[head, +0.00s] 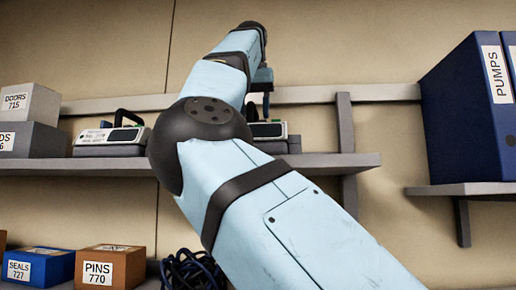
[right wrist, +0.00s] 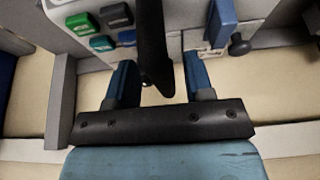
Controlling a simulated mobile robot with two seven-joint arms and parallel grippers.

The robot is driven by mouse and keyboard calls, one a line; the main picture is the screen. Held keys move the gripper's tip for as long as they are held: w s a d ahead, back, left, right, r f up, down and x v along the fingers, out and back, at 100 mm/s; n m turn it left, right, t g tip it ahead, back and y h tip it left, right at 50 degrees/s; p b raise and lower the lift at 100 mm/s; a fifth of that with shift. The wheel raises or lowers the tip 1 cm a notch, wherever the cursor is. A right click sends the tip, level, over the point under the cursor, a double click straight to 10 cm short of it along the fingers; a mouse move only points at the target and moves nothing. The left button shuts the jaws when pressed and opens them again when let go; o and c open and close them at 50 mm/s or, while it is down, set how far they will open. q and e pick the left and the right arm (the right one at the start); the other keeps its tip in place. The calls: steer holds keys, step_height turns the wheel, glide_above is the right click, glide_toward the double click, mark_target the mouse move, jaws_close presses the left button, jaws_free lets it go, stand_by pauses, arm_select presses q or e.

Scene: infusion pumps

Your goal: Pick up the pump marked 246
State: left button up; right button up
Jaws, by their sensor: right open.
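Two pale pumps with dark carry handles are on the wall shelf in the head view. The left pump (head: 110,138) shows its screen and green side; the right pump (head: 268,131) is mostly hidden behind my right arm. I cannot read the number 246 on either. My right gripper (head: 264,90) is above the right pump. In the right wrist view, my right gripper (right wrist: 159,72) is open, its blue fingers on either side of a black handle (right wrist: 151,40). A pump body (right wrist: 70,16) with green, teal and grey buttons lies beside it. My left gripper is not in view.
The shelf (head: 325,161) has bare room to the right of the pumps. Grey boxes (head: 32,140) stand at its left end. Blue binders (head: 465,110) stand on a right shelf. Below are a PINS box (head: 110,266), a SEALS box (head: 40,266) and dark coiled cable (head: 190,270).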

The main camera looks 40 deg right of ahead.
steer(key=shift+a, duration=0.15)
steer(key=shift+a, duration=0.1)
steer(key=shift+c, duration=1.3)
jaws_close()
steer(key=shift+r, duration=0.15)
